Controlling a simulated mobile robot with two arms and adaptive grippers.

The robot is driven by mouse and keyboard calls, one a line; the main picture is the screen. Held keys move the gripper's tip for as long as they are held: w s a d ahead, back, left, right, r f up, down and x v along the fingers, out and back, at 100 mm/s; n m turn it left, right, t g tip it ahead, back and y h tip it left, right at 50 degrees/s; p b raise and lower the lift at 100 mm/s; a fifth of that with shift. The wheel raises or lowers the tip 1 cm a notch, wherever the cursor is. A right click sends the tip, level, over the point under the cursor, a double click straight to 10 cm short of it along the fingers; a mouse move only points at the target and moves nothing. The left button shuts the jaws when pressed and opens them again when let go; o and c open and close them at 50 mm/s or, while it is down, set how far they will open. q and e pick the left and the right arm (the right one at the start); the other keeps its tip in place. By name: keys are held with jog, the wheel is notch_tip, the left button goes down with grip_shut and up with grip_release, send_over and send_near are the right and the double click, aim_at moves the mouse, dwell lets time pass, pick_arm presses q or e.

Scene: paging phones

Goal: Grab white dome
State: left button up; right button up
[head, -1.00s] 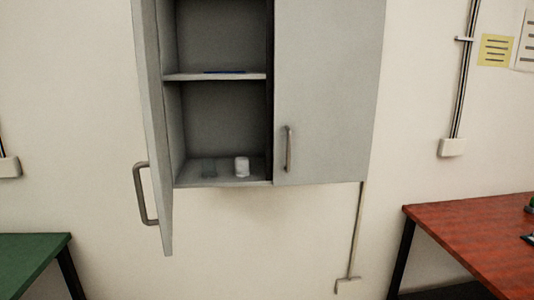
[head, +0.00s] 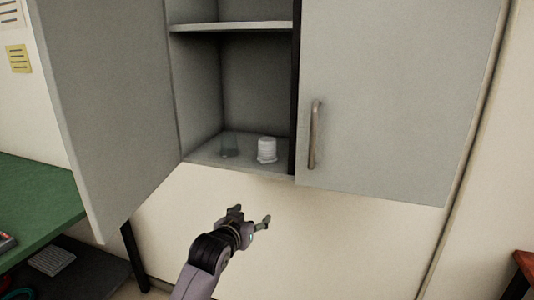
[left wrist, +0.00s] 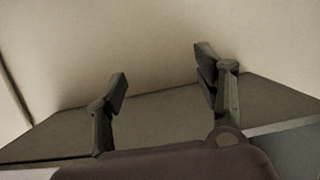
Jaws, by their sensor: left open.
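The white dome (head: 267,150) stands upright on the bottom shelf (head: 245,165) of the grey wall cabinet, close to the right side of the opening. My left gripper (head: 251,216) is open and empty, below the cabinet's bottom edge and lower than the dome in the head view. In the left wrist view, the two fingers of my left gripper (left wrist: 162,88) are spread apart with nothing between them. The dome cannot be made out in the left wrist view. My right gripper is not in view.
The open left door (head: 105,110) swings out at left; the right door (head: 395,100) is closed. A green table (head: 35,205) stands at lower left.

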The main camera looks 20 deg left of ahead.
pick_arm(q)
jog(key=s+r+t, duration=0.2)
jog(key=r, duration=0.7)
jog(key=s+r+t, duration=0.2)
jog(key=s+r, duration=0.1)
jog(key=r, duration=0.6)
jog(key=p, duration=0.2)
send_near(267, 140)
jog(key=w, duration=0.4)
jog(key=shift+r, duration=0.3)
jog(key=shift+w+f, duration=0.1)
jog(key=shift+w, duration=0.5)
jog(key=w, duration=0.1)
jog(key=w+p, duration=0.1)
jog(key=w, duration=0.2)
jog(key=shift+f+p, duration=0.3)
jog(key=shift+p, duration=0.1)
jog(key=shift+w+f, duration=0.1)
jog(key=shift+w, duration=0.55)
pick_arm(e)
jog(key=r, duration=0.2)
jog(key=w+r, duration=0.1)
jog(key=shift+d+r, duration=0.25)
pick_arm(q)
jog(key=shift+s, duration=0.1)
jog(key=shift+c, duration=0.6)
jog(key=c, duration=1.1)
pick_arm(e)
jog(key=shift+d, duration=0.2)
